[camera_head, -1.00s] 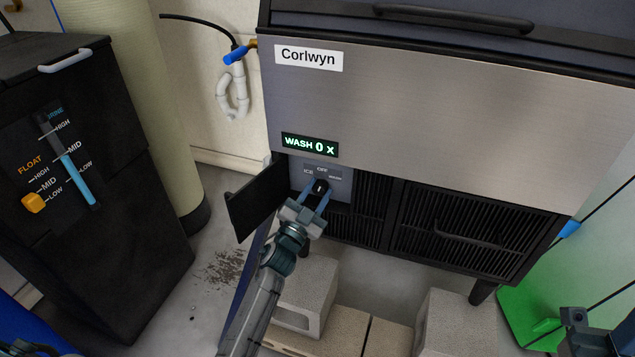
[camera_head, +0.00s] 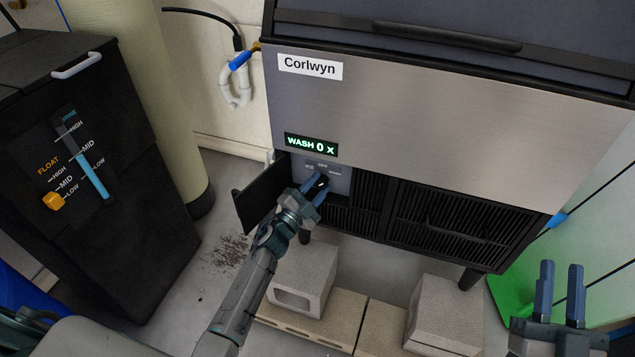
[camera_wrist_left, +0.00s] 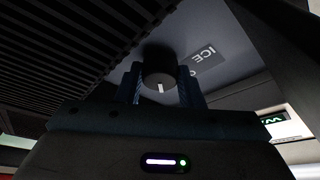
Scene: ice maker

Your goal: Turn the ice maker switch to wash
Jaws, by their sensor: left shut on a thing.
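The ice maker (camera_head: 430,120) is a steel-fronted machine labelled Corlwyn. Its green-lit display (camera_head: 311,145) reads "WASH 0 X". Below it, a small grey switch panel (camera_head: 340,182) sits behind an open black door (camera_head: 262,195). My left gripper (camera_head: 318,186) is at this panel, shut on the black switch knob (camera_wrist_left: 159,66). In the left wrist view the knob sits between both fingers, with a white mark on its face and the ICE label (camera_wrist_left: 204,55) beside it. The fingers partly hide the knob in the head view. My right gripper (camera_head: 559,294) is open and empty at the lower right.
Black vent grilles (camera_head: 450,222) lie right of the panel. Concrete blocks (camera_head: 302,275) stand under the machine. A black bin-like unit (camera_head: 85,200) with float sliders stands at the left, beside a cream column (camera_head: 135,90). Some bare floor shows between it and the ice maker.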

